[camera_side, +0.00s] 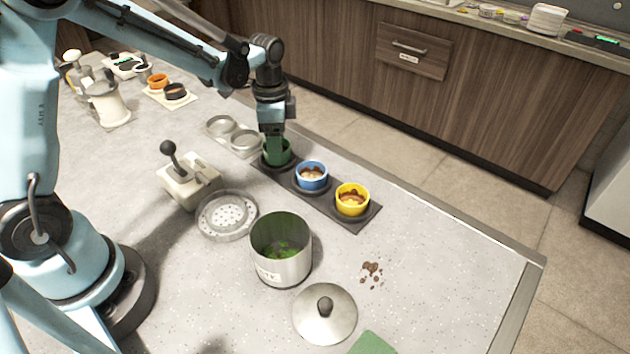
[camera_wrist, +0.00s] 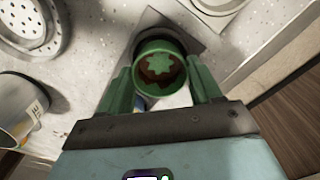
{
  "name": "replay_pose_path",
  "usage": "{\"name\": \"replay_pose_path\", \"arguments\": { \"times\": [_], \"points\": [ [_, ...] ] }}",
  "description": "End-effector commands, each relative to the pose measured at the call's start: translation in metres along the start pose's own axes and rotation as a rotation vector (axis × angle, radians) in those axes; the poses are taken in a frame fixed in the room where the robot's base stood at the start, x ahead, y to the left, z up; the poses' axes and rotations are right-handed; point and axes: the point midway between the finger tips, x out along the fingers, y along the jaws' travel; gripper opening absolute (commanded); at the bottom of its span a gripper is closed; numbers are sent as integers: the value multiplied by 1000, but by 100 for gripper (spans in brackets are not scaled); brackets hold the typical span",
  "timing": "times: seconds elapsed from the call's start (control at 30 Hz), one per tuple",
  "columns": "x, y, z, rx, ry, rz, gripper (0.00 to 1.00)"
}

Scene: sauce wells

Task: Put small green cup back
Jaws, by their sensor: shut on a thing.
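The small green cup (camera_side: 276,158) is at the left end of the dark tray (camera_side: 328,205) in the side view. In the wrist view the green cup (camera_wrist: 158,66) sits between my green fingers and has brown sauce with a green patch inside. My gripper (camera_side: 275,140) points down and is shut on the cup; it also shows in the wrist view (camera_wrist: 163,88). A dark square tray end lies beneath or just beyond the cup. I cannot tell whether the cup's base touches the tray.
A blue cup (camera_side: 311,176) and a yellow cup (camera_side: 352,200) stand on the same tray. A steel pot (camera_side: 281,262), a lid (camera_side: 324,314), a round strainer (camera_side: 227,215) and a lever device (camera_side: 187,178) stand nearby. Brown crumbs (camera_side: 371,271) lie right of the pot. The counter's right side is mostly clear.

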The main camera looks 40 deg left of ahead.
Motion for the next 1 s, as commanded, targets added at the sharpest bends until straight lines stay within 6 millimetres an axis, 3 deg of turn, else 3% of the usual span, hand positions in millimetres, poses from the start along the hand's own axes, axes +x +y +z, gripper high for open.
{"name": "replay_pose_path", "arguments": {
  "times": [1.0],
  "points": [
    [9,0,0,0,0,0,33]
  ]
}}
